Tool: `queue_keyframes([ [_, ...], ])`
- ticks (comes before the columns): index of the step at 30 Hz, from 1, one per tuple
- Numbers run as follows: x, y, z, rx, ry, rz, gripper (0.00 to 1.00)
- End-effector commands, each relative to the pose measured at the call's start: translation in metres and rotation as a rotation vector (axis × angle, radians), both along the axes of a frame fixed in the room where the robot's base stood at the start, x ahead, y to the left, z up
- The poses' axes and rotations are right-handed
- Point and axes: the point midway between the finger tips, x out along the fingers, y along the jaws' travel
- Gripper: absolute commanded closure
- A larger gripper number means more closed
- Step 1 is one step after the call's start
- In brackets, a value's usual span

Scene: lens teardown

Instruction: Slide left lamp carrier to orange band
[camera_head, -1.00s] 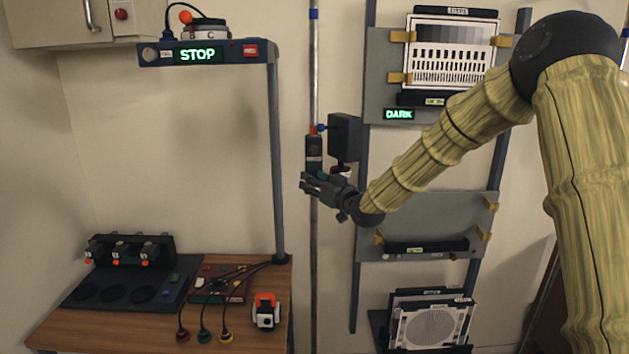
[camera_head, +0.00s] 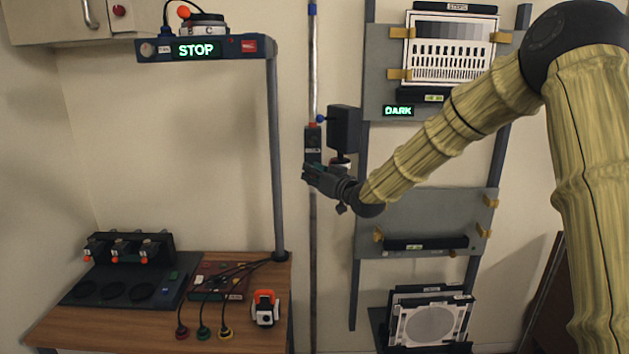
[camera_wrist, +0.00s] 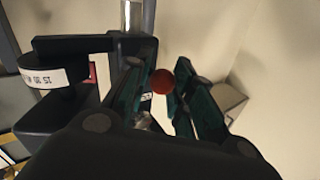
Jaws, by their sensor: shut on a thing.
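The left lamp carrier (camera_head: 313,144) is a dark block on the vertical pole (camera_head: 313,230), with a dark lamp box (camera_head: 343,129) at its right. An orange-red patch, apparently the orange band (camera_head: 312,125), shows right at the carrier's top edge; I cannot tell how much is covered. My gripper (camera_head: 310,175) is at the carrier's lower end, shut on part of it. In the wrist view, a red ball-shaped knob (camera_wrist: 161,81) shows between my green-padded fingers (camera_wrist: 158,92). The exact contact is hidden in the head view.
A rack with a test chart (camera_head: 450,50) and grey panels (camera_head: 420,215) stands right of the pole. A STOP sign stand (camera_head: 200,49) and a wooden bench (camera_head: 95,325) with equipment are at left. The wall space between the stand's post and the pole is clear.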

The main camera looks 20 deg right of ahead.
Motion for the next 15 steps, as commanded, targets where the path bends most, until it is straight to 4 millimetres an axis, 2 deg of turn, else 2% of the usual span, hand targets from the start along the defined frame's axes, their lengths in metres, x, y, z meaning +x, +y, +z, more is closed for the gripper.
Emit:
queue_keyframes([
  [7, 0.0000, 0.0011, 0.0015, -0.001, -0.001, 0.002, 1.00],
  [8, -0.0001, 0.0011, 0.0014, -0.001, -0.001, 0.002, 0.75],
  [9, 0.0000, 0.0010, 0.0013, -0.001, 0.000, 0.002, 0.67],
  [11, 0.0000, 0.0010, 0.0013, -0.001, 0.000, 0.001, 0.56],
  [15, 0.0003, -0.0001, 0.0013, -0.001, 0.000, 0.000, 0.56],
])
